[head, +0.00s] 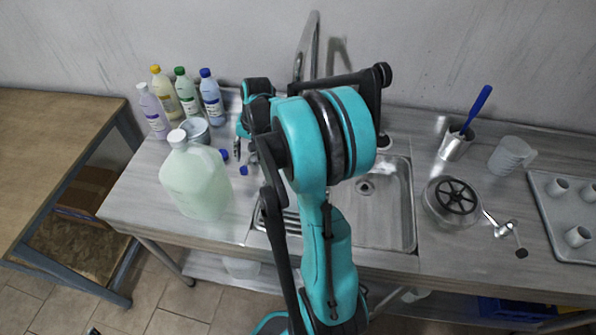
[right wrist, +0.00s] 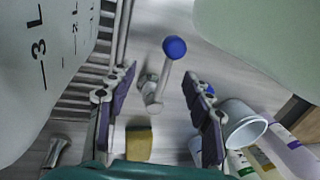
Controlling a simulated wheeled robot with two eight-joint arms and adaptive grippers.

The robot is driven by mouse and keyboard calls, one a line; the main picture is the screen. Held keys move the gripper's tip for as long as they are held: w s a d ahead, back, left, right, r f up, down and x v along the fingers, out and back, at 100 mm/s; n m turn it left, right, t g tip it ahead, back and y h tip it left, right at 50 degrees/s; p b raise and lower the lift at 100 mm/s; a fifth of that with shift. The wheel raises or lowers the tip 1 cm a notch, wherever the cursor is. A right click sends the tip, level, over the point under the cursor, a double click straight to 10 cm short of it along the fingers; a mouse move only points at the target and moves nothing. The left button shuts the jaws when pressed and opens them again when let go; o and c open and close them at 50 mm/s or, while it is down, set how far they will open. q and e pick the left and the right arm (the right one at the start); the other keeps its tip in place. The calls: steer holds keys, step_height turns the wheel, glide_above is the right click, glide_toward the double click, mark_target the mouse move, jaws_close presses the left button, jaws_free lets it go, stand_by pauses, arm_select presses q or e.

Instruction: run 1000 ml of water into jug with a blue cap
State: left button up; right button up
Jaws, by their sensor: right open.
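My right arm fills the middle of the head view. Its gripper (head: 240,150) is above the counter left of the sink. In the right wrist view the open gripper (right wrist: 158,82) has its fingers either side of a pale lever with a round blue end (right wrist: 174,47); this blue end also shows in the head view (head: 243,170). A translucent jug (right wrist: 40,60) marked "3 L" stands at the left edge of the right wrist view; its cap is out of frame and my arm hides it in the head view. My left gripper is not in view.
A pale green jug (head: 200,185) with a white cap stands left of the sink (head: 400,200). A yellow sponge (right wrist: 138,143) lies nearby.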

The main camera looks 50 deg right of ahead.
steer(key=r+p, duration=0.1)
steer(key=r, duration=0.1)
steer(key=s+r+p, duration=0.1)
steer(key=shift+d+r+p, duration=0.25)
steer(key=shift+r+p, duration=0.05)
steer(key=shift+r, duration=0.1)
step_height(320, 180, up, 12)
steer(key=s+d, duration=0.1)
steer(key=s, duration=0.1)
steer(key=shift+d, duration=0.15)
stand_by(0.3)
steer(key=shift+f, duration=0.2)
